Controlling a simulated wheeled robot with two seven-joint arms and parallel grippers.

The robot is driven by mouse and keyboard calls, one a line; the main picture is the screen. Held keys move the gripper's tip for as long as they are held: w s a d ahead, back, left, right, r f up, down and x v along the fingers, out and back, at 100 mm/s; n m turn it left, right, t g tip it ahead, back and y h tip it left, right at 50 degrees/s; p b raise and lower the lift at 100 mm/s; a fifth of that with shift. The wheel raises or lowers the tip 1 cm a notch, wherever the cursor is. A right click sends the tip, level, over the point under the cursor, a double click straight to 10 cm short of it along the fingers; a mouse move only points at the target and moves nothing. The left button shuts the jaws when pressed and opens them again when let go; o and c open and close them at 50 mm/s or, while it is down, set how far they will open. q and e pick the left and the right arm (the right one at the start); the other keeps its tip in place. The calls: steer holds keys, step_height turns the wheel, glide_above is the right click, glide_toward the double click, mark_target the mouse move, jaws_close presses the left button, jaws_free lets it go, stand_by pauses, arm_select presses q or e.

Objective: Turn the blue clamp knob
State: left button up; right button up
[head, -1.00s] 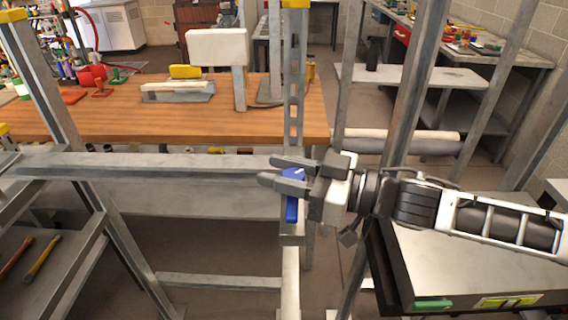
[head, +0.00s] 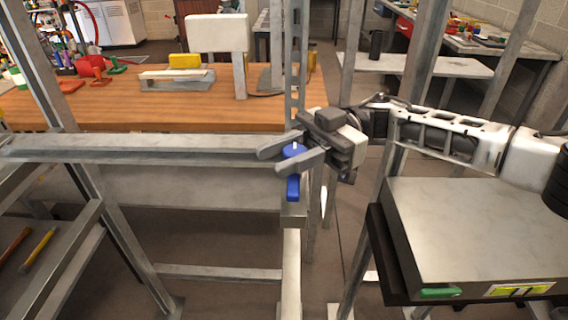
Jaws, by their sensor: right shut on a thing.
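The blue clamp knob (head: 293,150) is on the metal upright at the middle of the head view. A blue lower part (head: 293,188) hangs just below it on the same post. My right gripper (head: 272,161) comes in from the right with its fingers on either side of the knob, and it is shut on the knob. The fingers hide part of the knob's sides. My left gripper is not in view.
A metal crossbar (head: 150,148) runs left from the post. A wooden workbench (head: 150,116) stands behind the frame. A grey box-like unit (head: 470,230) with a green handle is at the lower right. Tools lie on a shelf at the lower left.

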steer(key=shift+s+d+f+n+g+h+b, duration=0.1)
steer(key=shift+s+n+g+h+b, duration=0.05)
steer(key=shift+n+g+h+b, duration=0.9)
steer(key=shift+s+f+n+g+h+b, duration=0.1)
steer(key=shift+n+g+h+b, duration=0.75)
steer(key=shift+n+g+h, duration=0.4)
steer(key=shift+r, duration=0.1)
steer(key=o, duration=1)
steer(key=shift+s, duration=0.1)
